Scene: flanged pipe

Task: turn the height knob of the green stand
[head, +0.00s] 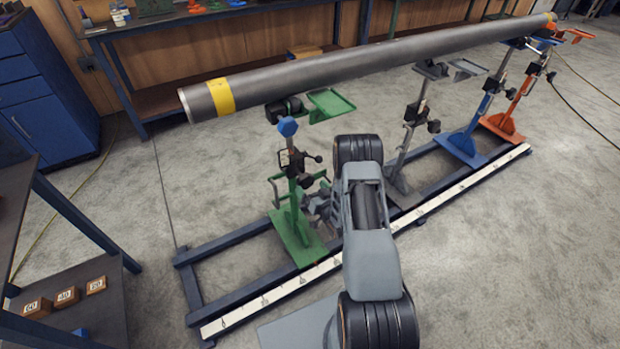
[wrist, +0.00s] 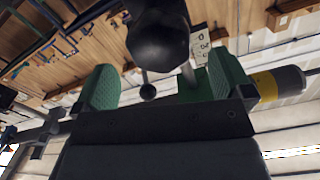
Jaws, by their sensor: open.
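The green stand (head: 296,215) stands on the dark blue rail frame near the pipe's left end. Dark knobs (head: 306,180) sit on the side of its post; which one sets the height is not clear. My gripper (head: 322,204) is just right of the post, low beside these knobs. In the wrist view my gripper (wrist: 165,80) is open, with green pads apart. A large black ball knob (wrist: 157,38) shows close up, between and beyond the pads in the picture. I cannot tell whether anything touches.
A long grey pipe (head: 380,65) with a yellow band lies over the stands. A grey stand (head: 411,130), a blue stand (head: 480,120) and an orange stand (head: 512,108) are to the right. A shelf (head: 70,255) is at left. Floor in front is clear.

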